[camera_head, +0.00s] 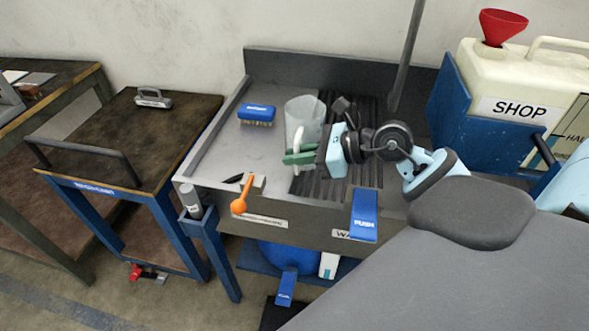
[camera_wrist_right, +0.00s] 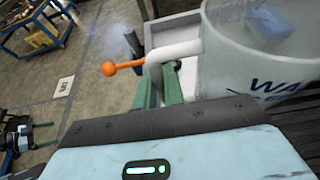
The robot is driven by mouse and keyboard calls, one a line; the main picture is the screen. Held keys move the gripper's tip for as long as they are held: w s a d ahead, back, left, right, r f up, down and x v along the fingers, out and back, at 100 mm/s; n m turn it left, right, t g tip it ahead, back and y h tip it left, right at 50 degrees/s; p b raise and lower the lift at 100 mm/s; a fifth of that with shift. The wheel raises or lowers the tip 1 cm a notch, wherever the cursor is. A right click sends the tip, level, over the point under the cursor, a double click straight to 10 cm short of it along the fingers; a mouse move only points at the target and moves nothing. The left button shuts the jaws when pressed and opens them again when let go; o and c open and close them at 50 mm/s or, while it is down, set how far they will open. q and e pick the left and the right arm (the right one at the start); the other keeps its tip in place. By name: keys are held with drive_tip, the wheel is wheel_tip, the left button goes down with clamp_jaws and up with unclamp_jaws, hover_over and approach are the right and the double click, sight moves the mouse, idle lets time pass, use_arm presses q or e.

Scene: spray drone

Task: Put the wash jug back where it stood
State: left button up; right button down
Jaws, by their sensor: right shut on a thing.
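The wash jug (camera_head: 304,112) is a clear, pale vessel with a white handle, upright at the sink unit (camera_head: 219,150). In the right wrist view the jug (camera_wrist_right: 262,62) shows large at the right, with part of its dark lettering. My right gripper (camera_head: 298,156) has green fingers and is shut on the jug's handle (camera_wrist_right: 172,52). The jug's base is at or just over the edge of the dark ribbed drain area (camera_head: 312,182); I cannot tell whether it touches.
A blue brush (camera_head: 257,115) lies on the sink's pale surface left of the jug. An orange-knobbed lever (camera_head: 239,205) and a blue PUSH plate (camera_head: 364,216) are at the front edge. A SHOP tank (camera_head: 513,90) with a red funnel (camera_head: 502,26) stands right.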

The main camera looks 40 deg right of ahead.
sight(297, 173)
wheel_tip(297, 173, down, 3)
drive_tip(key=shift+b, duration=0.95)
drive_tip(key=shift+f, duration=0.35)
drive_tip(key=shift+r, duration=0.15)
drive_tip(key=shift+f+b, duration=0.25)
drive_tip(key=shift+b, duration=0.05)
use_arm(q)
drive_tip(key=f, duration=0.1)
drive_tip(key=s+f, duration=0.1)
drive_tip(key=shift+s+d+f, duration=0.1)
drive_tip(key=shift+d+f, duration=0.05)
drive_tip(key=shift+f, duration=0.15)
use_arm(e)
drive_tip(key=c, duration=1.5)
unclamp_jaws()
drive_tip(key=shift+r, duration=0.1)
drive_tip(key=shift+r, duration=0.25)
use_arm(q)
drive_tip(key=shift+s+f+b, duration=0.1)
drive_tip(key=shift+f+b, duration=0.5)
drive_tip(key=shift+b, duration=0.05)
use_arm(e)
drive_tip(key=v, duration=1.2)
drive_tip(key=shift+f, duration=0.2)
